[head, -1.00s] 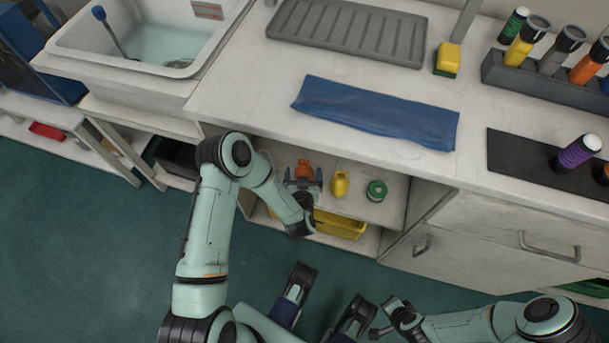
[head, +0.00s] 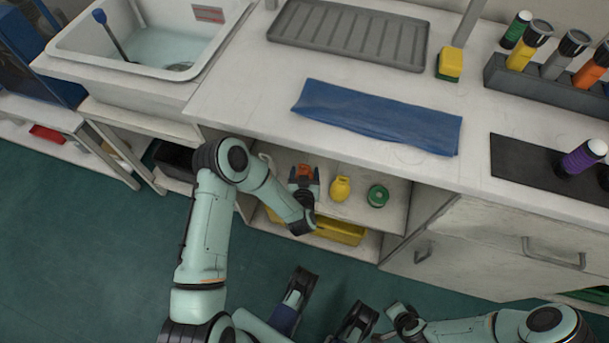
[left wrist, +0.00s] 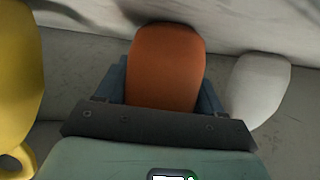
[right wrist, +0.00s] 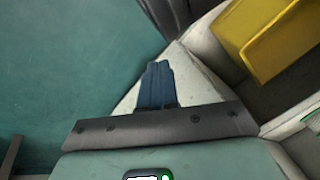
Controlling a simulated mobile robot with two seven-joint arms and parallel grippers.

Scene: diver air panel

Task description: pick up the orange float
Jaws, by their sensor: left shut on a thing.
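The orange float (head: 304,170) is on the upper shelf of the open cabinet under the counter. My left gripper (head: 304,182) reaches in from the front and is shut on it. In the left wrist view the orange float (left wrist: 165,70) sits between the two blue fingers, which show at its sides. Its lower end is hidden behind the gripper body. I cannot tell whether it still touches the shelf. My right gripper (right wrist: 157,85) is shut and empty in the right wrist view, its blue fingers together.
A yellow float (head: 340,189) and a green round item (head: 377,194) stand to the right on the shelf. A pale float (left wrist: 256,90) is close on the other side. A yellow bin (head: 338,228) is below. The counter edge overhangs the shelf.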

